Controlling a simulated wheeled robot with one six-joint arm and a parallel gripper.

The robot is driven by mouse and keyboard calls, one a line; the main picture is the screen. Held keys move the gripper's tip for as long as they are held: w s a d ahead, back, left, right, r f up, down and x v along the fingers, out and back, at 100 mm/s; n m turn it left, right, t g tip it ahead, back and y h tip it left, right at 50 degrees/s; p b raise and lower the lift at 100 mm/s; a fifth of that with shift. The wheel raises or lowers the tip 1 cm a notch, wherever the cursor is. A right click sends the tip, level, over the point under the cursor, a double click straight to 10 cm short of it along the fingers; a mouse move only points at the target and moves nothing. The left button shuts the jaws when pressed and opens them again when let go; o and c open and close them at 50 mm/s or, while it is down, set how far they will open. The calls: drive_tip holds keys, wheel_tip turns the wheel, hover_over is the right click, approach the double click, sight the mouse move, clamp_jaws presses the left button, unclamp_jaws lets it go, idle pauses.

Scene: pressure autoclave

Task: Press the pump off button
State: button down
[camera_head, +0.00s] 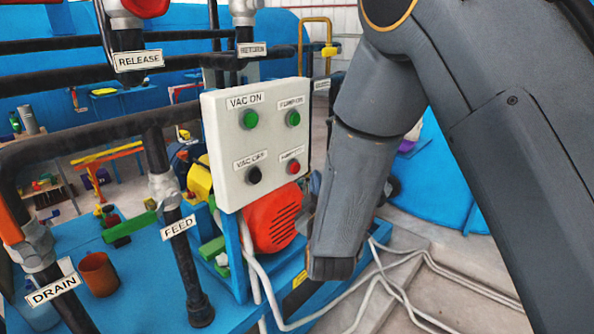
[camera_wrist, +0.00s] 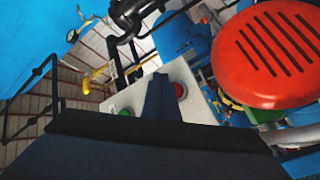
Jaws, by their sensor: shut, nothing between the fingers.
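The pale control panel (camera_head: 227,150) stands upright in the middle of the head view. Its lower right button is red, the pump off button (camera_head: 293,168), under a label seen at an angle. Above it is a green pump on button (camera_head: 293,118). At left are a green vac on button (camera_head: 250,119) and a black vac off button (camera_head: 254,175). In the wrist view my gripper (camera_wrist: 158,80) is shut and empty, overlapping the panel in the picture. The red button (camera_wrist: 180,90) shows just right of the fingertips; I cannot tell whether they touch. The head view hides the fingertips behind my arm.
A red-orange motor cover (camera_head: 273,218) sits below the panel, close to my arm; it looms large in the wrist view (camera_wrist: 262,55). Black pipes with FEED (camera_head: 178,228) and DRAIN labels stand at left. White cables (camera_head: 385,290) run along the floor at lower right.

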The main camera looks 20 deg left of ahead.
drive_tip(key=shift+w+a, duration=0.3)
drive_tip(key=shift+a, duration=0.45)
drive_tip(key=shift+w+a, duration=0.3)
drive_tip(key=shift+a, duration=0.5)
idle(0.9)
drive_tip(key=shift+w+a, duration=0.15)
drive_tip(key=shift+a, duration=0.15)
drive_tip(key=shift+w+a, duration=0.15)
drive_tip(key=shift+a, duration=0.3)
idle(0.8)
drive_tip(key=shift+d, duration=0.2)
drive_tip(key=shift+s+d, duration=0.3)
drive_tip(key=shift+d, duration=0.35)
drive_tip(key=shift+s+d, duration=0.35)
drive_tip(key=shift+d, duration=0.4)
drive_tip(key=shift+s+d, duration=0.3)
drive_tip(key=shift+d, duration=0.5)
drive_tip(key=shift+s+d, duration=0.35)
drive_tip(key=shift+d, duration=0.4)
